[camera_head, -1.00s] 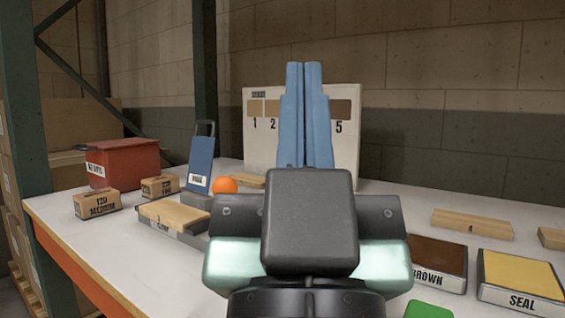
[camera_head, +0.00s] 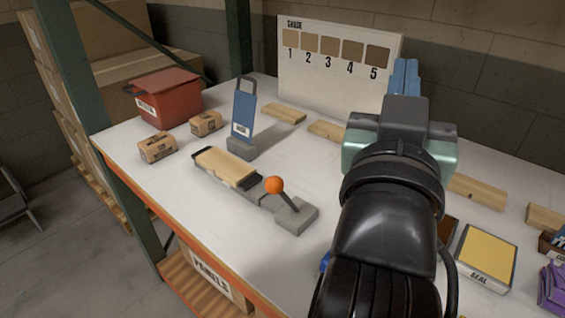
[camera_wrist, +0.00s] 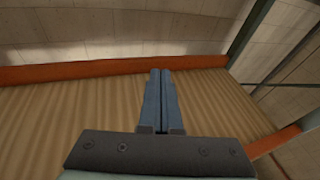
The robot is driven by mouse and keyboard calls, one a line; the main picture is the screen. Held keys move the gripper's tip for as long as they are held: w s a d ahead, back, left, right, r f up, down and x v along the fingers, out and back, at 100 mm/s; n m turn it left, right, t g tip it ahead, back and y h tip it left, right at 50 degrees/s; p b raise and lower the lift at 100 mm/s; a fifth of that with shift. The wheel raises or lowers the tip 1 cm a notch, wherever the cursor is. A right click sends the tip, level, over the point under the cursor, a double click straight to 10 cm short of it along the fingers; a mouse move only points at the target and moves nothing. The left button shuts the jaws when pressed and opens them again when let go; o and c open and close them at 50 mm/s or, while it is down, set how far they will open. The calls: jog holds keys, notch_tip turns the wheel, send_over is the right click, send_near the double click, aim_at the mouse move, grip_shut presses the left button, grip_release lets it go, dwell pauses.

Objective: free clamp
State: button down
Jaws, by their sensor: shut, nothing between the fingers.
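The clamp (camera_head: 296,216) is a grey fixture on the white table in the head view. Its lever ends in an orange ball knob (camera_head: 274,185) and leans up and to the left from the grey base block. A light wooden panel (camera_head: 226,166) lies at the other end of the fixture, between dark end pieces. My gripper (camera_head: 404,75) has blue fingers, is shut and empty, and is held up to the right of the clamp, apart from it. The wrist view shows the shut blue fingers (camera_wrist: 160,98) pressed side by side. The clamp is not visible in the wrist view.
A blue upright tool (camera_head: 244,112) stands behind the panel. A red box (camera_head: 170,100) and two small cartons (camera_head: 157,148) sit at the left. A shade board (camera_head: 333,75) stands at the back. Wooden pieces and a yellow SEAL pad (camera_head: 486,257) lie at the right.

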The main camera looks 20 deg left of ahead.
jog(key=a+f+n+g+h+p, duration=0.2)
jog(key=a+f+n+g+p, duration=0.7)
jog(key=f+n+p, duration=0.5)
jog(key=s+a+f+n+t, duration=0.1)
jog(key=s+a+f+n, duration=0.3)
jog(key=n, duration=0.6)
jog(key=s+a+f+n+t+h+p, duration=0.1)
jog(key=s+a+f+n, duration=0.4)
jog(key=s+n, duration=0.4)
jog(key=shift+n+t, duration=0.3)
jog(key=shift+n, duration=0.2)
